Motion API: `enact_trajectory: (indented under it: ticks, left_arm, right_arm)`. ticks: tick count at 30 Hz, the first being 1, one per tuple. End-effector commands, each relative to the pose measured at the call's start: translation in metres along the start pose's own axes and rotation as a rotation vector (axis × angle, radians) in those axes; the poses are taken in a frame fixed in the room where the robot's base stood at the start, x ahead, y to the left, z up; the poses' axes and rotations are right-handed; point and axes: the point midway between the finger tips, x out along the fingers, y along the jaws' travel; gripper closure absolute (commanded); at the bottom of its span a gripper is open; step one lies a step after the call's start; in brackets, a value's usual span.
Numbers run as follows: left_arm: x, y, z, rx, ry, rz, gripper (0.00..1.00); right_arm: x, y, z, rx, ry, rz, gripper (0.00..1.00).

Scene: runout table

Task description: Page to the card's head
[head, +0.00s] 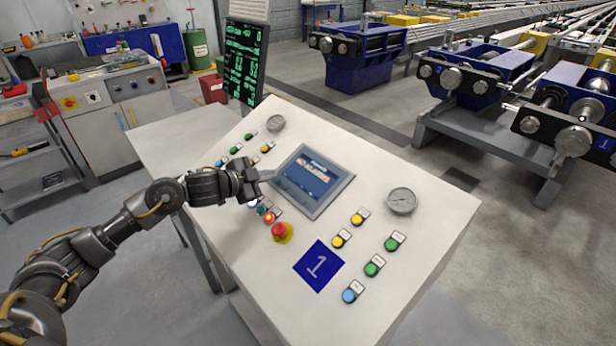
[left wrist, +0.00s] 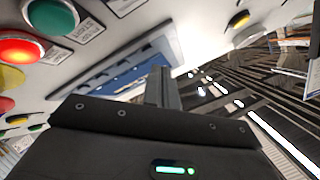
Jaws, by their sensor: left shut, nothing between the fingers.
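The control panel's screen (head: 314,181) shows a blue page with a white and orange picture or lettering too small to read. My left gripper (head: 270,176) is shut and empty, with its fingertips at the screen's left edge. I cannot tell whether they touch the screen. In the left wrist view the shut fingers (left wrist: 163,90) stand in front of the screen (left wrist: 118,78), which is partly hidden. A lit red button (left wrist: 18,50) and a green button (left wrist: 52,17) are close by. My right gripper is not in view.
A red emergency stop (head: 279,230) sits just below my left gripper.

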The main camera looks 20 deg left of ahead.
Motion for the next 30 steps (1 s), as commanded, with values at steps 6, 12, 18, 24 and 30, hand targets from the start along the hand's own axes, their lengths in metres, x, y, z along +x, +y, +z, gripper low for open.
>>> enact_trajectory:
  ticks: [6,12,18,24,30]
  left_arm:
    - [-0.002,-0.002,-0.002,0.0,0.0,0.0,1.0]
    - [-0.013,-0.011,-0.011,0.0,-0.001,0.001,1.0]
    - [-0.028,-0.022,-0.023,-0.001,-0.001,0.0,1.0]
    - [-0.041,-0.031,-0.031,-0.001,-0.001,0.0,1.0]
    - [-0.042,-0.03,-0.03,-0.001,0.0,0.0,1.0]
  right_arm:
    - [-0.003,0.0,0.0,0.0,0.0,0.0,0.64]
    - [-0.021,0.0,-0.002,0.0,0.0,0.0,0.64]
    - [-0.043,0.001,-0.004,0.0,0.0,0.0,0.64]
    - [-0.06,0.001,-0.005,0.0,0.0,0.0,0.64]
    - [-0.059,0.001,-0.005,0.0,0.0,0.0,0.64]
